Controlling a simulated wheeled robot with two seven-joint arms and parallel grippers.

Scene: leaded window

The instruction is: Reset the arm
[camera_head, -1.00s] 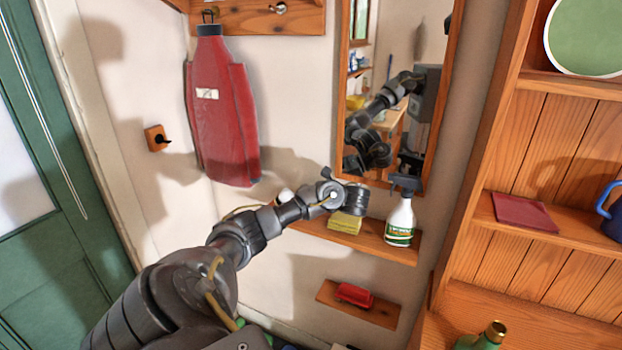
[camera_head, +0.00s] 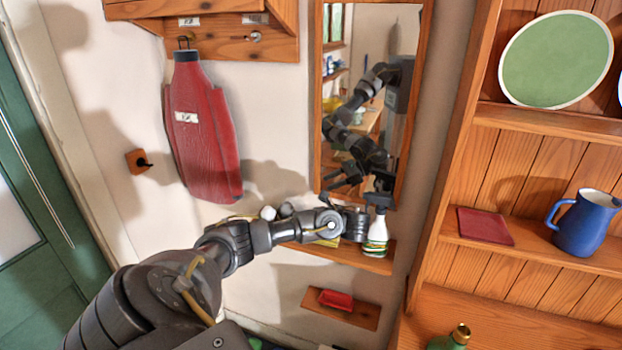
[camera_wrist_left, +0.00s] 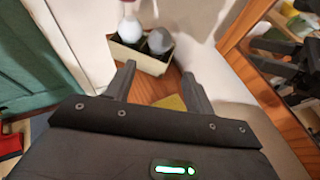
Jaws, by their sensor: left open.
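My left arm comes in from the left in the head view. Its gripper (camera_head: 358,222) is in front of the wall below the mirror, just left of the spray bottle (camera_head: 376,235); I cannot tell in this view whether they touch. In the left wrist view the gripper's two fingers (camera_wrist_left: 160,85) are apart, with nothing held between them. A yellow sponge (camera_wrist_left: 172,103) lies on the wooden shelf beyond the fingers, mostly hidden behind the arm in the head view. My right gripper is not in view.
A mirror (camera_head: 370,60) reflects my arm. A beige holder (camera_wrist_left: 138,57) with rounded white and grey tops stands on the shelf. A red item (camera_head: 335,299) lies on the lower shelf. A cupboard with a blue jug (camera_head: 583,224) stands right.

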